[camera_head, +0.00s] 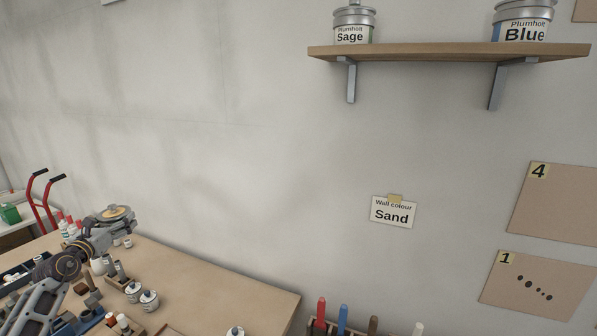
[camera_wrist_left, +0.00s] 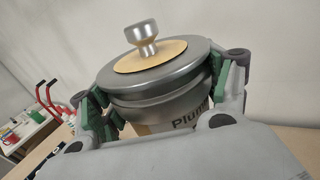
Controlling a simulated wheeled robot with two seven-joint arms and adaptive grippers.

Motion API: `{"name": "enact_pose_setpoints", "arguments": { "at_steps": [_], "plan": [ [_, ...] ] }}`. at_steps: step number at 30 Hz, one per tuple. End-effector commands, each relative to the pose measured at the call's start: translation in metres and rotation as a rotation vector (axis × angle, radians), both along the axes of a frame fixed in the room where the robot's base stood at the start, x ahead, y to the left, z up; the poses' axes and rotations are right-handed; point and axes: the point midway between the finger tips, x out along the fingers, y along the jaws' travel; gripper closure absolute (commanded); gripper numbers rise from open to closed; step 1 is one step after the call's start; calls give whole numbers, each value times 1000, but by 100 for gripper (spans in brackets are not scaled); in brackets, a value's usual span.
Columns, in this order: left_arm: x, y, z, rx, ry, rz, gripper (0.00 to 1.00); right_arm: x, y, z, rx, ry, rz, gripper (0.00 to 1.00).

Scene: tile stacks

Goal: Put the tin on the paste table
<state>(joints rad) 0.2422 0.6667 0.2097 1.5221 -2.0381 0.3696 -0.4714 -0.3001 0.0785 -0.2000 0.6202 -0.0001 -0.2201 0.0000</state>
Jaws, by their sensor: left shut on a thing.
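My left gripper (camera_head: 122,230) is shut on a silver tin (camera_wrist_left: 160,92), with its green-padded fingers on both sides of the body. The tin has a knobbed lid with a tan ring and a label that begins "Plum"; the colour name is hidden. In the head view the tin's lid (camera_head: 115,212) shows above the gripper, over the left part of a wooden-topped table (camera_head: 215,285). I cannot tell whether this is the paste table. My right gripper is not in view.
Small pots (camera_head: 149,299), bottles and trays crowd the table's left part; its right part is mostly bare. A shelf (camera_head: 430,54) holds Sage (camera_head: 352,32) and Blue (camera_head: 522,30) tins. A wall card (camera_head: 394,212) reads "Wall colour Sand". A red hand truck (camera_head: 42,200) stands far left.

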Motion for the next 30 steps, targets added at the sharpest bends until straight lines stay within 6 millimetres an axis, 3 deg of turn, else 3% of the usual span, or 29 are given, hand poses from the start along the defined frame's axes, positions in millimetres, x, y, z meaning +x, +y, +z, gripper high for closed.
{"name": "enact_pose_setpoints", "arguments": {
  "at_steps": [30],
  "plan": [
    [-10,12,58,-2,-12,175,82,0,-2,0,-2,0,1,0]
  ]
}}
